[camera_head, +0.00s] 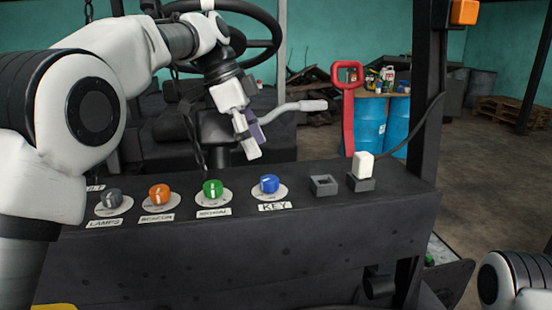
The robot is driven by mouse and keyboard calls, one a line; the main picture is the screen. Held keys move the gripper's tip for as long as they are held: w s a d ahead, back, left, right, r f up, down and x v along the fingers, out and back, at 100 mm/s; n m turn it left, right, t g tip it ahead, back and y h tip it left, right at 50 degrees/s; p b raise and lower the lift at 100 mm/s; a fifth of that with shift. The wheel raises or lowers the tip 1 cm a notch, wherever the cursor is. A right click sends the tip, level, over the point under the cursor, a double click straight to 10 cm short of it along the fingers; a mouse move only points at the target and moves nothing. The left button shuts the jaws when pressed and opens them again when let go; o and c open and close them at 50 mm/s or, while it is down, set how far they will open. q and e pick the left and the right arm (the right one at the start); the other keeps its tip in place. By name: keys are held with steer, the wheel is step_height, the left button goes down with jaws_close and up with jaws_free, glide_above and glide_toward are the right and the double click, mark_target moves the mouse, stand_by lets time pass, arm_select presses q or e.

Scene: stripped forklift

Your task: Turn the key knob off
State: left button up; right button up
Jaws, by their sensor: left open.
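The blue key knob (269,184) sits on a round white plate on the dark control panel (330,225), above a label reading KEY. My left gripper (252,146) is open and empty. It hangs above and behind the panel, up and to the left of the blue knob, and is apart from it. My right gripper is out of view; only part of my right arm shows at the lower right edge.
Green (212,189), orange (159,194) and grey (111,199) knobs line the panel to the left. An empty square socket (324,185) and a white plug (362,165) with a cable are to the right. A steering wheel (262,43) and lever (300,106) stand behind.

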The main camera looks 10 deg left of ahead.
mark_target(268, 179)
arm_select(q)
steer(key=s+d+f, duration=0.2)
steer(key=s+f, duration=0.1)
steer(key=shift+f, duration=0.25)
steer(key=w+f, duration=0.1)
steer(key=w+d+f, duration=0.1)
steer(key=f, duration=0.1)
steer(key=shift+w, duration=0.15)
steer(key=shift+s+a, duration=0.1)
steer(key=shift+s, duration=0.1)
steer(key=shift+s+r, duration=0.2)
steer(key=shift+s, duration=0.05)
steer(key=c, duration=0.5)
steer(key=shift+s, duration=0.1)
steer(key=c, duration=0.6)
steer(key=shift+f, duration=0.1)
steer(key=shift+c, duration=0.2)
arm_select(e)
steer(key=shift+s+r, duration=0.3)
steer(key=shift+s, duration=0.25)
